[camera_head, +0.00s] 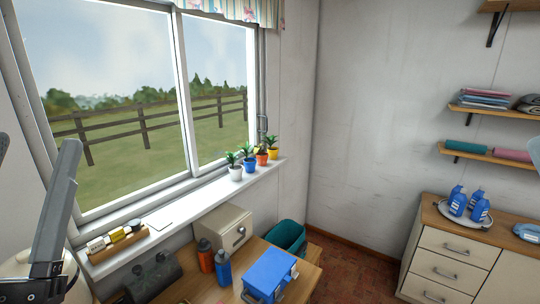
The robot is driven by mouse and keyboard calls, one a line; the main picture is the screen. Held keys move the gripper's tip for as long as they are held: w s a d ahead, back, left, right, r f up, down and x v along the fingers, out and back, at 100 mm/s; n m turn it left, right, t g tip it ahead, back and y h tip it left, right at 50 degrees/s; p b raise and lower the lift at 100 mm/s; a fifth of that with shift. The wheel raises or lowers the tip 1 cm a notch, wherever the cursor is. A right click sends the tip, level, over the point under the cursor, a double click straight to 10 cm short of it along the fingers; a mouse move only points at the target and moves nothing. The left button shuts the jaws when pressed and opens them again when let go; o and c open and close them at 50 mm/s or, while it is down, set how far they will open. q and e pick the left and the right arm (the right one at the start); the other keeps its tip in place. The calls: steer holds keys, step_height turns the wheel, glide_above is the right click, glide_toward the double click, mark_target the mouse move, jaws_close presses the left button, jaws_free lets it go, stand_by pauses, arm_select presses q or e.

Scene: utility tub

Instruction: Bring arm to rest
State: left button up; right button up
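Parts of my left arm stand at the left edge: a dark grey link rising in front of the window and a pale rounded part below it. The gripper of that arm is not visible. A small grey piece at the right edge looks like part of my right arm; its gripper is out of view. No part of either arm that I can see holds anything. The wooden table (222,259) is below the window, and no gripper shows over it.
On the table are a blue box (268,274), a blue bottle (223,268), an orange bottle (205,256) and a cream drawer box (224,232). A teal bin (289,236) is behind. Potted plants (248,163) line the sill. A dresser (446,260) stands right.

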arm_select(q)
steer(key=d+r+h+p, duration=0.2)
steer(key=r+h+p, duration=0.1)
steer(key=r+p, duration=0.6)
steer(key=s+d+r+n+h+p, duration=0.1)
steer(key=r+h+p, duration=0.2)
steer(key=r+p, duration=0.6)
steer(key=shift+s+d+r+h, duration=0.2)
steer(key=shift+d+r+h, duration=0.2)
steer(key=shift+r, duration=0.4)
